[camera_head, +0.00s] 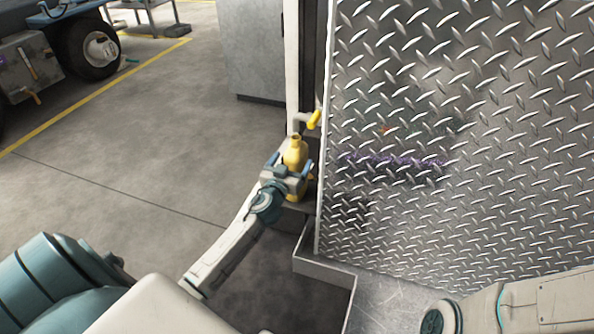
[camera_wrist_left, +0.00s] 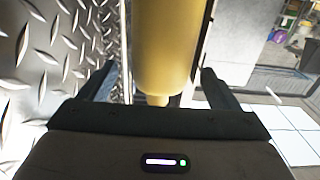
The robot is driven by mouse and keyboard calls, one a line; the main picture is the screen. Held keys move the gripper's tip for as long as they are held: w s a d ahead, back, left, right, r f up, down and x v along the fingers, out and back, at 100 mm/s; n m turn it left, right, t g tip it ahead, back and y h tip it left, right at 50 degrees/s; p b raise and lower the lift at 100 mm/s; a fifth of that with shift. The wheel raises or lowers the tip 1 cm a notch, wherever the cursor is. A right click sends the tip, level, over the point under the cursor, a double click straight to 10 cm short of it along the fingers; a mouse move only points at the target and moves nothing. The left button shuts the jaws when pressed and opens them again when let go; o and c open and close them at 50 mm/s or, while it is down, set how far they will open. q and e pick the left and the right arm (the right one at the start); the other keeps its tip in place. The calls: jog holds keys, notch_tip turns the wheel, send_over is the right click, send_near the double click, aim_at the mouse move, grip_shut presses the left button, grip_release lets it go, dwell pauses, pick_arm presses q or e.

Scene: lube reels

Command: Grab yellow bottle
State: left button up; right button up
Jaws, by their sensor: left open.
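The yellow bottle (camera_head: 296,153) stands upright beside the left edge of the diamond-plate panel in the head view. My left gripper (camera_head: 291,171) is in front of it and hides part of its body. In the left wrist view the bottle (camera_wrist_left: 168,45) lies between the two spread fingers of my left gripper (camera_wrist_left: 158,80). Gaps show between the bottle and both fingers, so the gripper is open and not closed on it. My right arm shows at the lower right of the head view, but its gripper is out of view.
The diamond-plate panel (camera_head: 450,120) is a tall wall close to the right of the bottle. A yellow-handled tap (camera_head: 313,120) sits just above the bottle. A low metal rim (camera_head: 322,270) lies below. The floor (camera_head: 150,140) to the left is open.

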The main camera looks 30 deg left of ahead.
pick_arm(q)
jog(key=x, duration=0.5)
jog(key=shift+f+b, duration=0.15)
jog(key=shift+b, duration=0.15)
grip_shut()
